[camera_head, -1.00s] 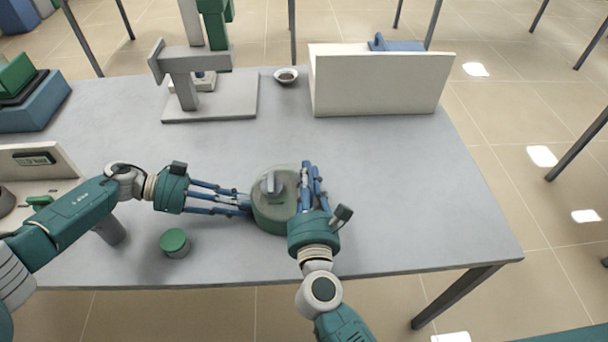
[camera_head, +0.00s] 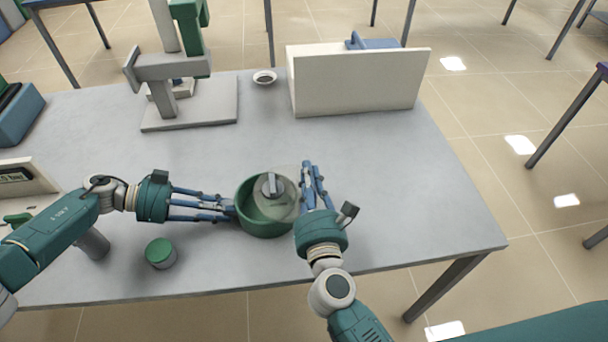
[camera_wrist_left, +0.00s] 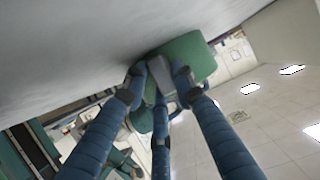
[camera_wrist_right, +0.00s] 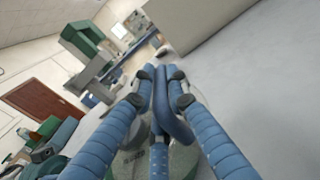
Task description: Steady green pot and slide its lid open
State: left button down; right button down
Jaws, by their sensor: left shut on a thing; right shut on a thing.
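The green pot (camera_head: 262,228) stands upright on the grey table. Its clear round lid (camera_head: 284,203), with a grey knob (camera_head: 270,187), sits off-centre towards the right, so the pot's inside shows at the left. My left gripper (camera_head: 234,211) is shut at the pot's left side, on a grey handle (camera_wrist_left: 160,72) beside the green wall in the left wrist view. My right gripper (camera_head: 308,185) is shut at the lid's right edge. The lid also shows beneath the fingers in the right wrist view (camera_wrist_right: 185,158); the fingers hide the exact grip point.
A small green-topped jar (camera_head: 160,253) stands front left of the pot. A grey stand (camera_head: 190,110), a small white bowl (camera_head: 264,77) and a cream box (camera_head: 357,82) are at the back. The table's right part is clear.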

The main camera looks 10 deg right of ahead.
pick_arm(q)
jog(key=shift+w+a, duration=0.2)
jog(key=shift+a, duration=0.05)
pick_arm(e)
jog(key=d, duration=0.6)
jog(key=shift+d+r, duration=0.2)
jog(key=shift+d, duration=0.05)
dwell(0.6)
jog(key=shift+d, duration=0.2)
dwell(0.5)
jog(key=c, duration=1.9)
grip_release()
jog(key=shift+c, duration=0.2)
pick_arm(q)
jog(key=shift+s+d, duration=0.15)
pick_arm(e)
jog(key=shift+o, duration=0.9)
jog(key=shift+s+f, duration=0.1)
pick_arm(q)
jog(key=shift+s+d, duration=0.1)
jog(key=shift+d, duration=0.05)
pick_arm(e)
jog(key=s, duration=1.2)
